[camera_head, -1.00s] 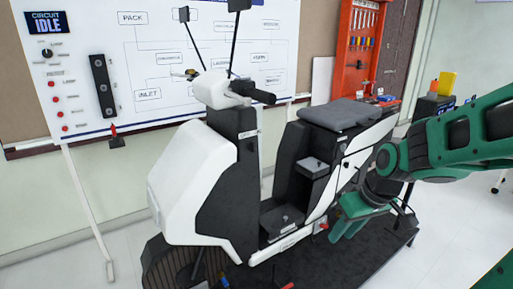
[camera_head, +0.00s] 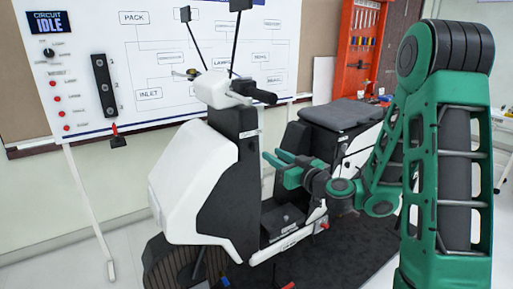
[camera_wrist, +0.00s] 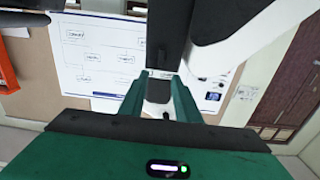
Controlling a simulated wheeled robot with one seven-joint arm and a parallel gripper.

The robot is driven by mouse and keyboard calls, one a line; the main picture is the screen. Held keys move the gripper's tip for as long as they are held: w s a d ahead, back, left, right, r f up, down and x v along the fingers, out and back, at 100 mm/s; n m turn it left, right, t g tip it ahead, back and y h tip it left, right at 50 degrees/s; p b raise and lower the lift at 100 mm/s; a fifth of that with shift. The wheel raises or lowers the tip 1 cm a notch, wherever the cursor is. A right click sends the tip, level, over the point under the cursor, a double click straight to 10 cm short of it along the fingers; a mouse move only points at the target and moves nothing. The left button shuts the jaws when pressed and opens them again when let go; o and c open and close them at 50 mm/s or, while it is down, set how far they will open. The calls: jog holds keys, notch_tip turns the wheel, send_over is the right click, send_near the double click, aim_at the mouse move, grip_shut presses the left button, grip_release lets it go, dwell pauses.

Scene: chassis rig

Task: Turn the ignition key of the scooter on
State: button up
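The scooter (camera_head: 190,180) is white and black, with its handlebar (camera_head: 245,91) at the top of a dark front column (camera_head: 226,190). I cannot make out the ignition key clearly in either view. A small pale strip (camera_head: 248,133) shows on the column's upper right edge. My green gripper (camera_head: 270,159) is right of the column, above the footboard, with its fingers pointing left. In the wrist view my gripper (camera_wrist: 160,88) has its two fingers apart with nothing held between them. Dark and white scooter parts (camera_wrist: 168,30) show beyond the fingertips.
The black seat (camera_head: 345,113) rises behind and right of my gripper. A white board (camera_head: 150,50) with a circuit diagram and a panel reading "CIRCUIT IDLE" (camera_head: 47,22) stands behind the scooter. A red tool rack (camera_head: 360,45) is at the back right. A dark mat (camera_head: 350,250) lies underneath.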

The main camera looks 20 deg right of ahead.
aim_at(256, 144)
jog(key=x, duration=1)
jog(key=shift+w, duration=0.1)
jog(key=shift+c, duration=0.6)
grip_shut()
